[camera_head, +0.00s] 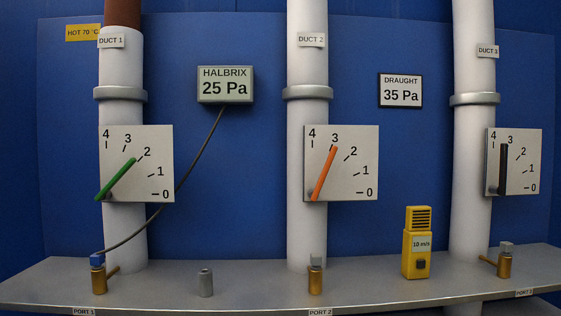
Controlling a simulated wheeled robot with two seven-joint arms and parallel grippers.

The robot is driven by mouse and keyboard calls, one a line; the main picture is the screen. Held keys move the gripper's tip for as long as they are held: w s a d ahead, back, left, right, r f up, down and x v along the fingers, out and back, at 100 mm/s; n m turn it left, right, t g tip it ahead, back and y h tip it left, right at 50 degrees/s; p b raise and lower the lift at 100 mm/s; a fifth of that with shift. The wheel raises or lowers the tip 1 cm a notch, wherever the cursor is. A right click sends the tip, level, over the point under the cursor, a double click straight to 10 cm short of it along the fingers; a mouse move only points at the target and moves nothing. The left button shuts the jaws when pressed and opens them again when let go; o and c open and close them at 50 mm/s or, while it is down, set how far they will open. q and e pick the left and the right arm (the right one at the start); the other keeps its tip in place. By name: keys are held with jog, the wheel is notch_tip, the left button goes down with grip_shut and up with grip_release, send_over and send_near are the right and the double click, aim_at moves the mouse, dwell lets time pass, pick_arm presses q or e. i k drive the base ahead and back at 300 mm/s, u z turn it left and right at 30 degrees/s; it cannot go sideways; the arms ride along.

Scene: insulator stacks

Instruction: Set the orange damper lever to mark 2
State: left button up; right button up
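The orange damper lever (324,174) is on the white dial plate (341,188) of the middle duct, labelled DUCT 2. Its lower end is at the plate's lower left corner. It tilts up and right, its tip just below mark 3 (335,138). Mark 2 (353,150) is to the right of the tip and slightly lower. Nothing touches the lever. Neither of my grippers is in view.
The green lever (118,176) on DUCT 1 points near mark 2. The black lever (503,170) on DUCT 3 stands nearly upright, near mark 3. A shelf (255,285) below holds brass ports and a yellow meter (417,243).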

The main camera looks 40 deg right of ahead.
aim_at(313, 194)
jog(key=u, duration=1.3)
jog(key=i, duration=1.05)
jog(key=z, duration=2.6)
